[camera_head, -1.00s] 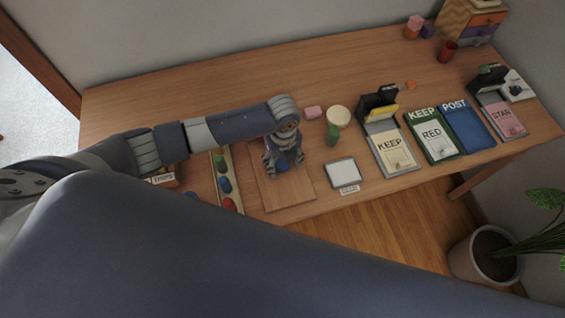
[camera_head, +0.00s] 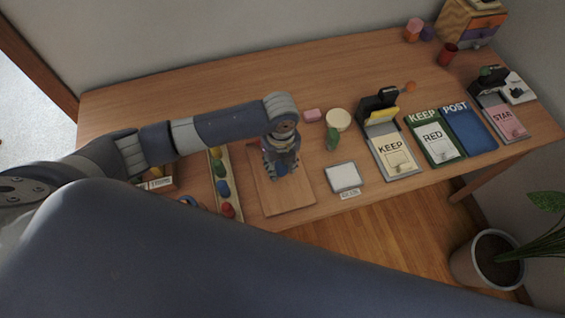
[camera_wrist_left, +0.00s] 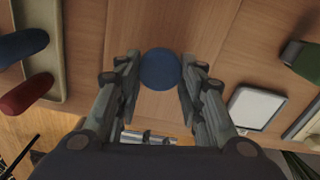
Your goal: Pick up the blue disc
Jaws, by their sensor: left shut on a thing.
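The blue disc (camera_wrist_left: 160,69) is round and flat-faced. In the left wrist view it sits between the two fingertips of my left gripper (camera_wrist_left: 161,75), which is shut on it. In the head view my left gripper (camera_head: 280,172) points down over a wooden board (camera_head: 285,198) near the table's front edge, and the disc (camera_head: 281,170) shows partly between the fingers. I cannot tell whether the disc touches the board. My right gripper is not in view.
A tray of coloured pieces (camera_head: 228,190) lies just left of the board. A white pad (camera_head: 343,176) and a green piece (camera_head: 332,138) are to the right. Labelled KEEP (camera_head: 398,160) and POST (camera_head: 468,128) trays stand farther right. The table's back middle is clear.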

